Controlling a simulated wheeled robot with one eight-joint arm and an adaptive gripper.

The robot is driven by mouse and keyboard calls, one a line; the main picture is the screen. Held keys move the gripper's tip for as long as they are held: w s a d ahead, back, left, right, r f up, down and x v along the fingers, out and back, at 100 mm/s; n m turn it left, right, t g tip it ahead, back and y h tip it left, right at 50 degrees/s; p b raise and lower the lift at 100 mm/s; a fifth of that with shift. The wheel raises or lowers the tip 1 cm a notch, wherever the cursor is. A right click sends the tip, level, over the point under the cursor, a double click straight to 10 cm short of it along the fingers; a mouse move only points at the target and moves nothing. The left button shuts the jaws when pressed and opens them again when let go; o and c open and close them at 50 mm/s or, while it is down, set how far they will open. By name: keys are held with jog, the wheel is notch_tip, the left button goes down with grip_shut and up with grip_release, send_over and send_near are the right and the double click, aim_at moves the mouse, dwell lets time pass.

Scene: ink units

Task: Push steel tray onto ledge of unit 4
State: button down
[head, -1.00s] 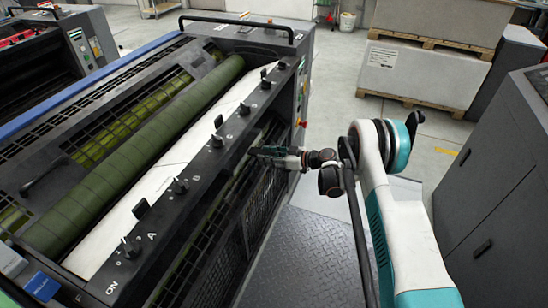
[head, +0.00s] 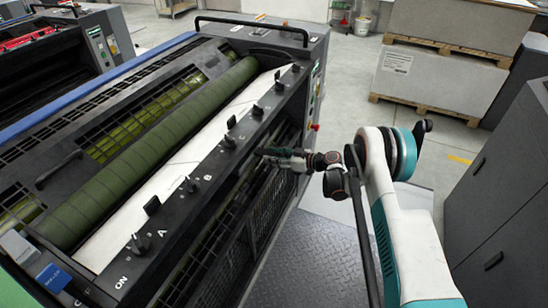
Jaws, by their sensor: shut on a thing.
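The printing unit (head: 190,190) fills the left and middle of the head view, with a long green roller and a black control bar on top. My gripper (head: 268,153) reaches left to the open side of this unit, just under the right edge of the control bar. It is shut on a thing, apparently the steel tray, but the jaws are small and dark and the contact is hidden. A thin pale lengthwise edge (head: 236,192) below the bar may be the tray; I cannot tell it from the unit's rails. The ledge is hidden by the bar.
Knobs (head: 230,141) stand up along the control bar, close to my gripper. A tread-plate step (head: 300,255) lies beside the unit below my arm. A grey cabinet (head: 500,190) stands at the right. Paper stacks on pallets (head: 440,80) stand behind, with open floor before them.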

jog(key=shift+w+a, duration=0.15)
jog(key=shift+a, duration=0.25)
dwell(0.4)
jog(key=c, duration=1)
grip_release()
jog(key=shift+d+f+v, duration=0.1)
jog(key=shift+f+v, duration=0.4)
jog(key=shift+v, duration=3.25)
jog(key=shift+d+f+v, duration=0.15)
jog(key=shift+f+v, duration=0.3)
jog(key=shift+v, duration=3.35)
jog(key=shift+d+f+v, duration=0.1)
jog(key=shift+f+v, duration=0.4)
jog(key=shift+v, duration=3.25)
